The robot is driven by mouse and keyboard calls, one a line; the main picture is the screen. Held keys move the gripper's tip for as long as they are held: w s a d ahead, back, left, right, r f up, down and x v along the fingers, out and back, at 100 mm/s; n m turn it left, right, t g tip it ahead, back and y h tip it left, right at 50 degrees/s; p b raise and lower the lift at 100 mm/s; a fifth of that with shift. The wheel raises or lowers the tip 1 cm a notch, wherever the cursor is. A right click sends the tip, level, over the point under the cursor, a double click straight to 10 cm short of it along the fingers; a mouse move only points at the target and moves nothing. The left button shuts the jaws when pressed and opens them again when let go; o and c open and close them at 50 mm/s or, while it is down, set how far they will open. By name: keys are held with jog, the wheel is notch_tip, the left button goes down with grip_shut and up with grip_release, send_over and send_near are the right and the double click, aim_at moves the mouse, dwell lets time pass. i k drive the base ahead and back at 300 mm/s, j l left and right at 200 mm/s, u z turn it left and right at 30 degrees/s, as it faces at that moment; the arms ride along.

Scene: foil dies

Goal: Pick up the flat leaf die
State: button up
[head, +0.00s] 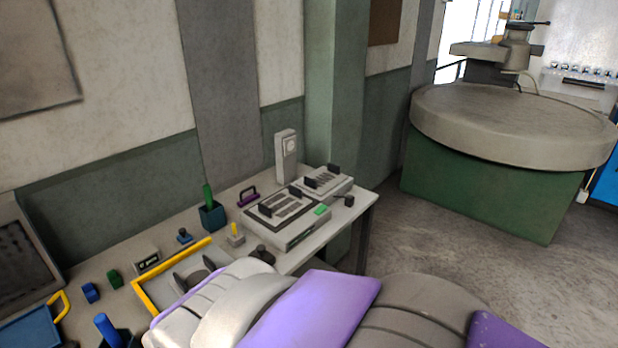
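Several small items that may be dies stand on the grey bench (350,217); I cannot tell which one is the flat leaf die. They include a green block (114,279), a blue block (91,293), a dark blue piece (184,236), a yellow-handled piece (235,236) and a flat green piece (321,209). A green piece (208,194) stands upright in a dark teal holder (212,215). A blue-handled piece (106,328) is at the lower left.
A grey machine with dark slots (290,228) sits on the bench, with a white upright gauge (286,155) behind it. A yellow-edged tray (172,272) lies partly behind my arm. A large round machine (515,125) on a green base stands right; the floor before it is clear.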

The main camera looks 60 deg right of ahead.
aim_at(323, 180)
jog(key=z, duration=1.75)
jog(key=i+l+z, duration=0.35)
jog(key=i, duration=0.5)
jog(key=i+z, duration=0.35)
jog(key=i, duration=0.45)
